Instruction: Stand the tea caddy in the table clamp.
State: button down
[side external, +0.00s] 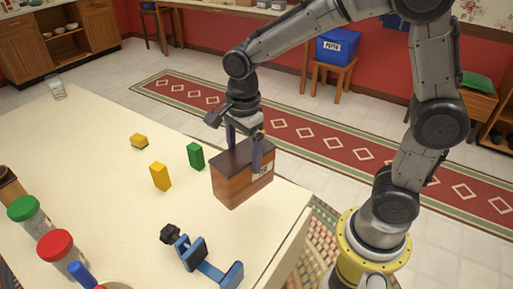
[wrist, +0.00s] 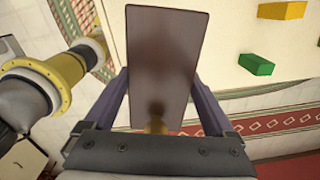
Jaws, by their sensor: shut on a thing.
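The tea caddy (side external: 232,183) is a brown wooden box with a dark lid and a white label on one side. My gripper (side external: 246,147) is shut on it, with one finger on each side near its top. The caddy is upright, near the table's right edge; I cannot tell whether it touches the table. In the wrist view the dark lid (wrist: 163,60) fills the middle, between my two fingers. The blue table clamp (side external: 208,262) with a black knob lies at the table's front, below and apart from the caddy.
Jars with a green lid (side external: 23,208) and a red lid (side external: 55,244) are at the front left. A glass (side external: 57,89) stands at the far left.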

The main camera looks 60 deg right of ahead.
jog(key=s+a+f+n, duration=0.2)
jog(key=s+a+n, duration=0.1)
jog(key=a, duration=1.1)
notch_tip(320, 180, down, 10)
dwell(0.3)
jog(key=shift+f, duration=0.3)
dwell(0.4)
grip_release()
